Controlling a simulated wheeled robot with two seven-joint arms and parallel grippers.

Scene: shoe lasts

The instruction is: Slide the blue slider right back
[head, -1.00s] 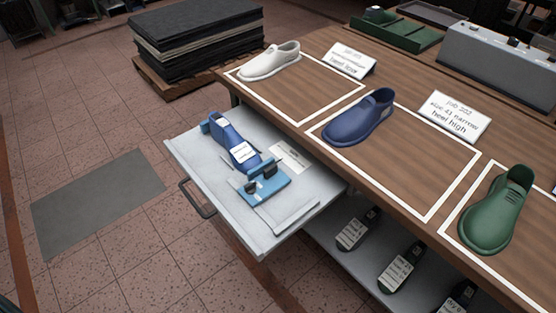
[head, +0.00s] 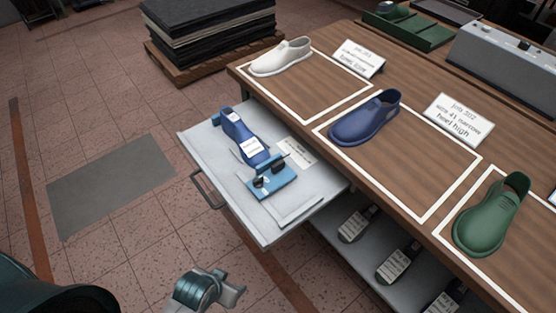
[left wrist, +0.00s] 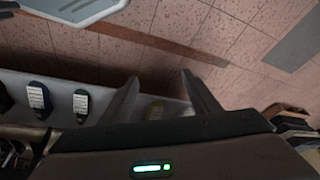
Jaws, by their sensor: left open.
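The light-blue slider (head: 272,183) has dark knobs on top and sits on the pulled-out grey drawer (head: 240,212). I cannot tell whether slider and last touch. My left arm shows at the bottom of the head view, well short of the drawer. In the left wrist view my left gripper (left wrist: 160,82) is open and empty, its fingers spread over the floor and a low shelf. My right gripper is not in view.
The wooden table (head: 395,175) carries white, blue and green shoes and job cards. Labelled lasts stand on a low shelf (head: 350,245) under it. The drawer's dark handle (head: 207,190) sticks out left. The tiled floor left of the drawer is free.

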